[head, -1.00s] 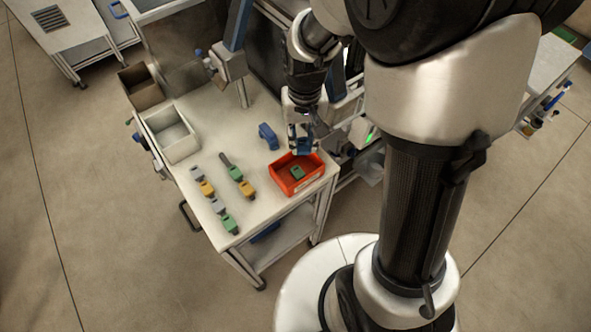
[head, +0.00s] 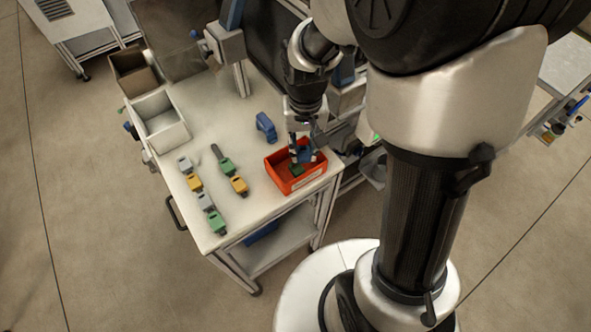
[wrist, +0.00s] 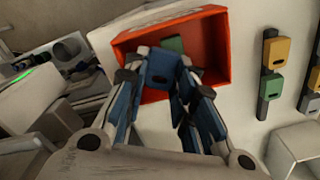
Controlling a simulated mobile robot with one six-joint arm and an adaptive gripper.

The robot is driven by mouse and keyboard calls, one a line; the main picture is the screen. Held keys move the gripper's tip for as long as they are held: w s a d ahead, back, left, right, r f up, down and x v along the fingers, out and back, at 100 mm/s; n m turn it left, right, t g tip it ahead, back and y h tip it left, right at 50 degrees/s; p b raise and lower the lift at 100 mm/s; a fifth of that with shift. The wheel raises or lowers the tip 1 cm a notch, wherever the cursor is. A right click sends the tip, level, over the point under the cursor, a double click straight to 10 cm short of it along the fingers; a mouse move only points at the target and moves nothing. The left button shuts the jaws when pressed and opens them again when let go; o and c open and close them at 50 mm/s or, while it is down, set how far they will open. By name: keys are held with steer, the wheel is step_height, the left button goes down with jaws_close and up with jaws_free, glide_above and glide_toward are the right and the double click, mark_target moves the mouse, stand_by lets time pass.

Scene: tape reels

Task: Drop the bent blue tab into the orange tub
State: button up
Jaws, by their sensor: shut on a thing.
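The orange tub (head: 291,184) stands at the table's front right corner, and it also shows in the wrist view (wrist: 219,45). A green tab (head: 296,170) lies inside it, partly hidden by my gripper in the wrist view (wrist: 173,44). My gripper (head: 303,157) points down into the tub's opening. In the wrist view my gripper (wrist: 158,82) is shut on the blue tab (wrist: 160,68), which sits between the fingertips over the tub. The tab's bend and its height above the tub floor are hard to tell.
Several grey, yellow and green tabs lie in rows left of the tub, such as a yellow one (head: 239,185). A blue object (head: 266,127) stands behind the tub. White (head: 162,124) and brown (head: 134,76) bins stand at the table's left.

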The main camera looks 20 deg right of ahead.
steer(key=shift+f, duration=0.2)
steer(key=o, duration=0.8)
steer(key=shift+r, duration=0.1)
step_height(320, 180, up, 12)
steer(key=shift+f, duration=0.1)
stand_by(0.5)
steer(key=s+r+t, duration=0.1)
steer(key=s, duration=0.4)
steer(key=s+r+n+t, duration=0.1)
steer(key=s+r+t, duration=0.1)
steer(key=s, duration=0.3)
steer(key=s+r+n+t, duration=0.1)
steer(key=s+r, duration=0.1)
steer(key=s, duration=0.3)
steer(key=shift+s+r+t, duration=0.2)
steer(key=shift+s+t, duration=0.1)
steer(key=shift+s, duration=0.05)
